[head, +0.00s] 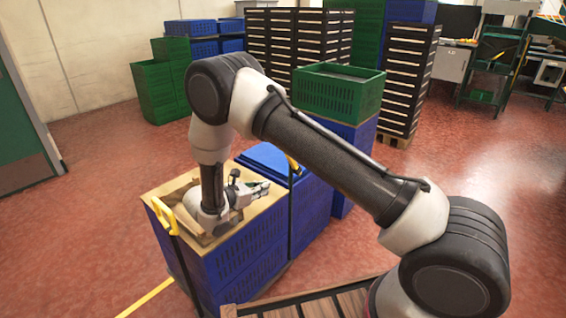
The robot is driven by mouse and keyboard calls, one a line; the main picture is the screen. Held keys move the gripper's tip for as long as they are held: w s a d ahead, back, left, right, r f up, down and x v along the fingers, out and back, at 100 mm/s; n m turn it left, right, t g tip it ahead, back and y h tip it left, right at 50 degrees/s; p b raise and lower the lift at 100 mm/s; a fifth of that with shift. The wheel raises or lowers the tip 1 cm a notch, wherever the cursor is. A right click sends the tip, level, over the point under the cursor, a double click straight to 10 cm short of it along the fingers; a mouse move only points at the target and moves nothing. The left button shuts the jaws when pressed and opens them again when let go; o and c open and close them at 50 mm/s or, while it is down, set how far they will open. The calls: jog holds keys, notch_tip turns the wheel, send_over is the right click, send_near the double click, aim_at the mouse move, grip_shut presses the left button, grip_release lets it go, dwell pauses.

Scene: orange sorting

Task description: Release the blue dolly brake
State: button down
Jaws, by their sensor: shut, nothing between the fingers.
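My gripper (262,189) is over the wooden top (262,205) of a blue crate stack (245,253), its fingers pointing right. It is shut and empty. A yellow handle (163,216) on a dark upright bar stands at the stack's left corner, apart from my gripper. Another dark bar with a yellow end (293,163) stands to the right of my gripper. I cannot tell whether either yellow part is the dolly brake. The base of the blue stack is mostly hidden, and no wheels show clearly.
A blue lidded crate (268,158) stands right behind the wooden top. A green crate (338,92) on blue crates is farther back. Black crate stacks (300,40) and green crates (155,90) stand behind. Slatted wood (345,303) is at the front. Red floor is open at left and right.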

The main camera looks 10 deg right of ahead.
jog(key=shift+w+a+r+n+t, duration=0.25)
jog(key=shift+w+r+t, duration=0.1)
jog(key=shift+w, duration=0.15)
jog(key=shift+w+a+r+n+t, duration=0.25)
jog(key=shift+w+r, duration=0.1)
jog(key=shift+w, duration=0.1)
jog(key=w+d, duration=0.7)
jog(key=d, duration=0.3)
jog(key=shift+w+d+f, duration=0.3)
jog(key=shift+w, duration=0.05)
